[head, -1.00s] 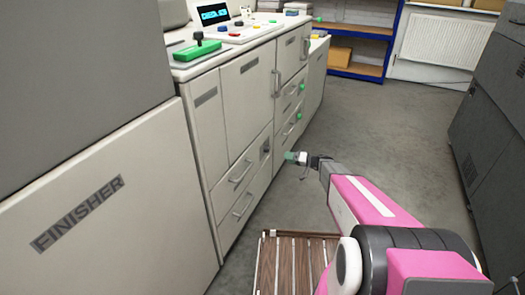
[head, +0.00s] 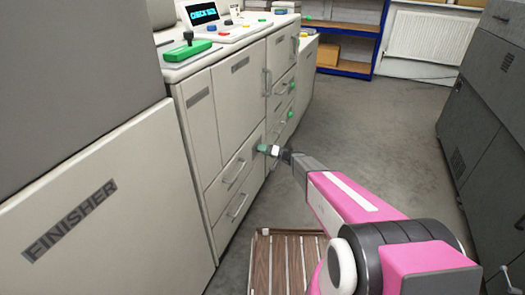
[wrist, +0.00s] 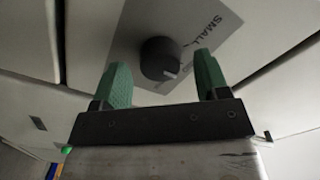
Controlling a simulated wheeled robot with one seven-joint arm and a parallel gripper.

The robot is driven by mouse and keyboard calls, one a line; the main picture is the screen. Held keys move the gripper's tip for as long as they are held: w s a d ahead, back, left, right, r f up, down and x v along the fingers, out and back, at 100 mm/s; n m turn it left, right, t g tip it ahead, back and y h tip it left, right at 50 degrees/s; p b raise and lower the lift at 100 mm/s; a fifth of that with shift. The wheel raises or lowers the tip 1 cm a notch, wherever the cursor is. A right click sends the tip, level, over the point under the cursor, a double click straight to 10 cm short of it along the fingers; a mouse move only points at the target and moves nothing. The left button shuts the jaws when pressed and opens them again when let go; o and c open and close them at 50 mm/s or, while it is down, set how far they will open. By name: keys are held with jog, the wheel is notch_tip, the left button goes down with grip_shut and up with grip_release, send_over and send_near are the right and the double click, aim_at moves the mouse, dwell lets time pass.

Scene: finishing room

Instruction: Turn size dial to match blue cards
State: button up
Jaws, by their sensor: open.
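The size dial (wrist: 160,58) is a dark round knob with a light pointer mark, on a grey label plate (wrist: 205,18) that reads "SMALL"; the other lettering is mostly hidden or unreadable. My gripper (wrist: 163,80) is open, its two green fingertips on either side of the dial in the wrist view, with gaps left and right. I cannot tell how deep the fingers reach around it. In the head view my gripper (head: 263,149) is at the cabinet drawer front (head: 232,172) and hides the dial. No blue cards are discernible.
A screen (head: 203,13) with unclear blue text stands on the cabinet top, by a green block with a black knob (head: 188,48). Drawer handles (head: 236,175) project near my gripper. A slatted wooden surface (head: 285,270) lies below my arm. The grey floor to the right is open.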

jog(key=shift+w+a, duration=0.1)
jog(key=shift+a, duration=0.2)
jog(key=c, duration=0.9)
jog(key=m, duration=1)
dwell(0.5)
